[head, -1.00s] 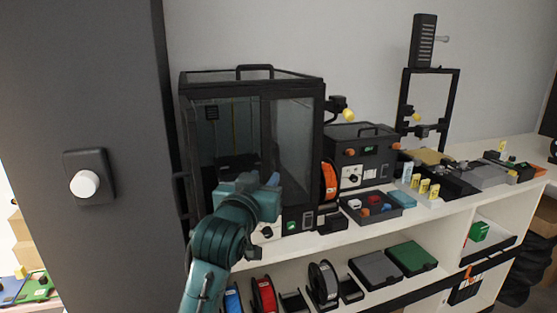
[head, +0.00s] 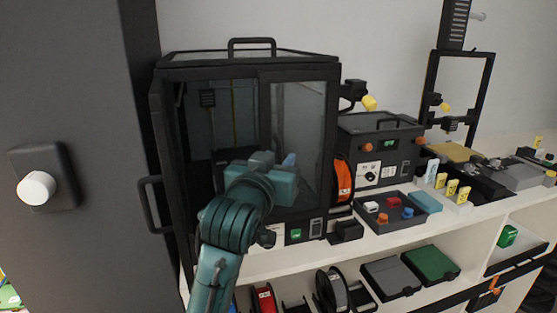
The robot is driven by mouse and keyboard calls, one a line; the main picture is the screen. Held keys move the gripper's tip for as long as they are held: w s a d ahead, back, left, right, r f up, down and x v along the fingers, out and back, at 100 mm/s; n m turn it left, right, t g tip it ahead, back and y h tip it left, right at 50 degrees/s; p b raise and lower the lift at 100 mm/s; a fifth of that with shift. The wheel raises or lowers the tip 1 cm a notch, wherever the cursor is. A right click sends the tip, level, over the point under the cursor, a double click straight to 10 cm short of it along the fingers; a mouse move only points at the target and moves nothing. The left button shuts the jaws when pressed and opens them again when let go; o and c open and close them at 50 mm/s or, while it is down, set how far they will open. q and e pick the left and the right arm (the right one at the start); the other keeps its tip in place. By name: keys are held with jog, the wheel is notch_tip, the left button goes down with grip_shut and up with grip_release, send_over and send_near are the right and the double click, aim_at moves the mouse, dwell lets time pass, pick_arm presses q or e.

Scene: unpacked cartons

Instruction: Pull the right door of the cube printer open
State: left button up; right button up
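The cube printer (head: 250,62) is a black-framed cabinet with glass panels, standing on the white shelf unit. Its left door (head: 160,150) is swung outward, with its handle (head: 151,205) at the far left, and the left half of the front is open. The right door (head: 301,120) looks shut, in line with the front. My teal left gripper (head: 287,163) is at the lower left part of the right door. Its fingers are mostly hidden behind its own body, and so is any handle of that door. I cannot tell whether it touches the door. My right gripper is not in view.
A dark panel with a white knob (head: 36,188) stands close on the left. Right of the printer are an orange spool (head: 343,181), a smaller black device (head: 386,128) and a parts tray (head: 397,227). More spools and boxes fill the lower shelf.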

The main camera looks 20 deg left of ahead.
pick_arm(q)
grip_shut()
dwell(0.4)
jog(key=shift+s+d, duration=0.1)
jog(key=shift+d, duration=0.05)
